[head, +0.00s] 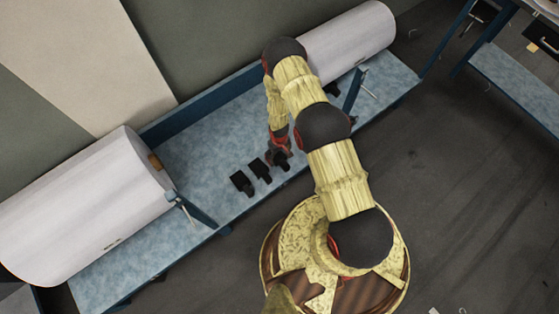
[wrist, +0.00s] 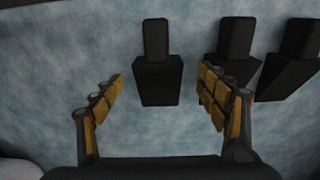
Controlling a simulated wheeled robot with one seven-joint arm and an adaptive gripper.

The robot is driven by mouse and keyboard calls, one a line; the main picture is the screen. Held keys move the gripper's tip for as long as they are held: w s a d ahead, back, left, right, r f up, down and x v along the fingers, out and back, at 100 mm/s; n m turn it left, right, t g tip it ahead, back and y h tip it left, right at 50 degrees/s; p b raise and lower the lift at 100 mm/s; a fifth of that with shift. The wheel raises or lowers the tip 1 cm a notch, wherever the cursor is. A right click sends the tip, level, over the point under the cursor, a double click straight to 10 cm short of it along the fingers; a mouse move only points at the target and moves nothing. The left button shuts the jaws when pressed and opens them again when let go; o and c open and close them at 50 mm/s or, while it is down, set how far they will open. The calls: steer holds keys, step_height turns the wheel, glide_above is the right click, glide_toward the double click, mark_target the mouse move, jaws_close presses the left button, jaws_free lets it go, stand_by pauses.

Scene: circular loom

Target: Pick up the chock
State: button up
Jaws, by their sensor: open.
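Three black chocks show in the wrist view, each a wide block with a narrower block at its far end. One chock (wrist: 158,82) is between the fingers of my gripper (wrist: 162,88), with a gap on both sides. A second chock (wrist: 236,45) is just right of it, partly behind the right finger. A third chock (wrist: 291,72) is at the right edge. In the head view, my gripper (head: 281,158) is low over the blue bench beside a chock (head: 261,170), with another chock (head: 242,183) further left. My gripper is open and holds nothing.
The long blue bench (head: 205,140) has a raised back edge. A large white roll (head: 85,210) lies at its left end and another roll (head: 350,40) at its right end. Blue posts stand by both rolls. A second bench (head: 515,80) is at upper right.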

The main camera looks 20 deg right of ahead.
mark_target(279, 158)
step_height(279, 158, down, 4)
steer(key=shift+d+f+b, duration=0.1)
steer(key=shift+d+b, duration=0.05)
steer(key=shift+b, duration=0.75)
steer(key=shift+c, duration=1.2)
steer(key=c, duration=1.3)
